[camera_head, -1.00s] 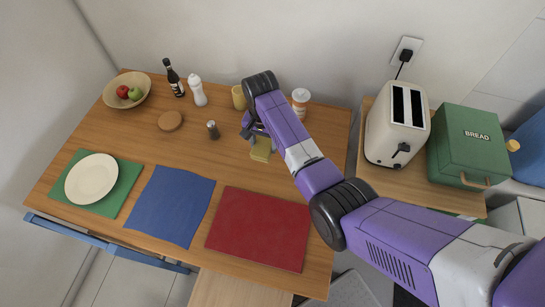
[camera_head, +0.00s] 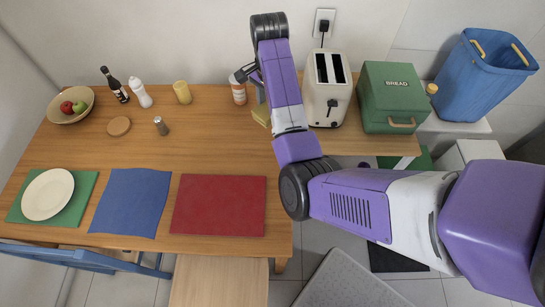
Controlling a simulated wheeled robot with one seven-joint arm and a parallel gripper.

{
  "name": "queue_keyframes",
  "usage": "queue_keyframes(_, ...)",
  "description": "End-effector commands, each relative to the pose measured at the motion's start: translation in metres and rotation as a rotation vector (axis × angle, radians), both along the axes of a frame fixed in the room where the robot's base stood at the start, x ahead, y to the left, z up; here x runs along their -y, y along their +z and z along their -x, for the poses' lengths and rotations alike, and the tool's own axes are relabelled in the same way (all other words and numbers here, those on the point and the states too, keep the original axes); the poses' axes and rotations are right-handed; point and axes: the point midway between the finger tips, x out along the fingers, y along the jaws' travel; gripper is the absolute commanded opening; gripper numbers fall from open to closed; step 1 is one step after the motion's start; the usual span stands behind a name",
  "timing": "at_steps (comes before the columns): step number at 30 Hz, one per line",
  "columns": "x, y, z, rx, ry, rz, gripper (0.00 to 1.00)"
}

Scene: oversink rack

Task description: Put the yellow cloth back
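The yellow cloth (camera_head: 261,115) shows as a small patch beneath my gripper (camera_head: 260,97), near the right end of the wooden table. My gripper points down and its grey fingers are partly hidden behind my purple arm. The cloth is at the fingertips and has travelled with them, so the gripper appears shut on it. Part of the cloth is hidden by my arm. I cannot tell whether its lower edge touches the table.
A white-and-orange jar (camera_head: 239,92) stands just left of my gripper. The toaster (camera_head: 327,90), green bread box (camera_head: 392,98) and blue bin (camera_head: 482,78) are to the right. A yellow cup (camera_head: 182,92) stands further left. The table's middle is clear behind the red mat (camera_head: 218,205).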

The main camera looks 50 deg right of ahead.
Motion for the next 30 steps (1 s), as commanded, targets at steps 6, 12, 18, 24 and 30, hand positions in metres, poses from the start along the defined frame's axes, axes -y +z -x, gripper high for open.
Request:
queue_keyframes(6, -0.001, -0.023, 0.005, -0.001, -0.029, 0.002, 0.10)
queue_keyframes(12, -0.002, -0.058, 0.004, 0.000, -0.027, 0.000, 0.10)
queue_keyframes(18, -0.003, -0.095, 0.005, -0.005, -0.025, -0.001, 0.10)
queue_keyframes(24, -0.003, -0.138, 0.005, -0.004, -0.025, -0.002, 0.10)
queue_keyframes(30, -0.003, -0.160, 0.004, 0.000, -0.025, 0.000, 0.10)
